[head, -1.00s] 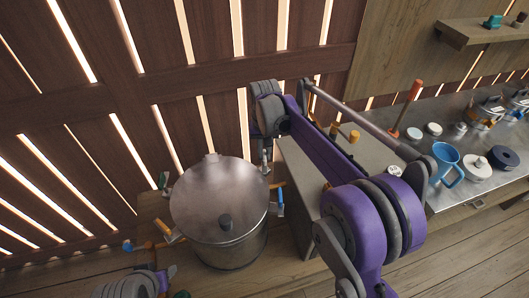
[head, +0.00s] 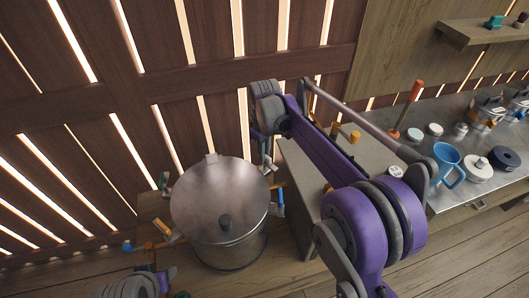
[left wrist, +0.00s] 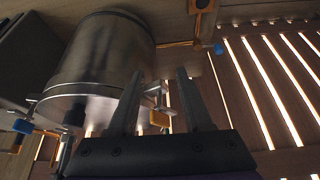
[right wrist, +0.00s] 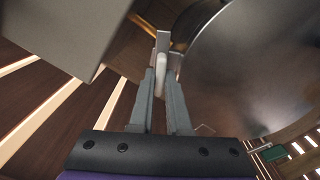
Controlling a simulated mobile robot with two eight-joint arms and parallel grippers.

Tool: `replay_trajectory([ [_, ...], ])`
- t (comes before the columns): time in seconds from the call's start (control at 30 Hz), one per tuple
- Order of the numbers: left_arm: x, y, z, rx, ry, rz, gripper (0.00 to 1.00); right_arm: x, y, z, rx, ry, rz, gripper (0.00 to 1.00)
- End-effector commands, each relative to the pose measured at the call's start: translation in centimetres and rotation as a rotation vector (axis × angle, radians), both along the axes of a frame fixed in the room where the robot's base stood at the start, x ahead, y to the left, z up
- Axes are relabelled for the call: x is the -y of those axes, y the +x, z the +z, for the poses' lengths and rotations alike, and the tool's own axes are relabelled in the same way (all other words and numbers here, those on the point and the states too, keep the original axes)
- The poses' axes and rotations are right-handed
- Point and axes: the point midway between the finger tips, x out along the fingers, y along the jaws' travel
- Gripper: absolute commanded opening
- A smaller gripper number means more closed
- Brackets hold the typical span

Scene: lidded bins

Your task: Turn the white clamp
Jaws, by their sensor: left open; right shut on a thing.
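A large metal pot (head: 220,205) with a lid and dark knob stands on the wooden floor, with clamps around its rim. My right gripper (head: 266,165) reaches down at the pot's far right rim. In the right wrist view the gripper (right wrist: 161,78) is shut on the white clamp (right wrist: 173,62), whose pale handle shows at its fingertips beside the pot wall. In the head view the white clamp is mostly hidden by the gripper. My left gripper, seen in the left wrist view (left wrist: 159,76), is open and empty near the pot, with a yellow-handled clamp (left wrist: 160,118) beyond its fingers.
A blue-handled clamp (head: 277,197) is at the pot's right rim and an orange-handled one (head: 163,234) at its left. A grey block (head: 300,170) stands close to the right. A metal counter (head: 445,125) holds a blue mug (head: 447,165) and round pieces. A slatted wall is behind.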

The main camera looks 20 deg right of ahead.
Motion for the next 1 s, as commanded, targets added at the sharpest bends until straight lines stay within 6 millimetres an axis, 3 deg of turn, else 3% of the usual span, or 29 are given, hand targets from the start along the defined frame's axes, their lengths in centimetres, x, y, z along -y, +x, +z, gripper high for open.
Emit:
replay_trajectory([
  [0.7,0.0,-0.01,0.0,0.0,0.0,0.0,0.5,0.01,0.04,0.08,0.001,0.0,0.077,0.0],
  [0.73,0.0,-0.01,0.0,0.0,0.0,0.0,0.5,0.01,0.04,0.08,0.001,0.0,0.077,0.19],
  [0.87,0.0,0.0,-0.01,0.0,0.0,0.0,0.5,0.01,0.03,0.06,0.001,0.0,0.076,0.42],
  [1.0,0.0,0.0,-0.01,0.0,0.0,0.0,0.5,0.0,0.01,0.04,0.001,0.0,0.076,0.45],
])
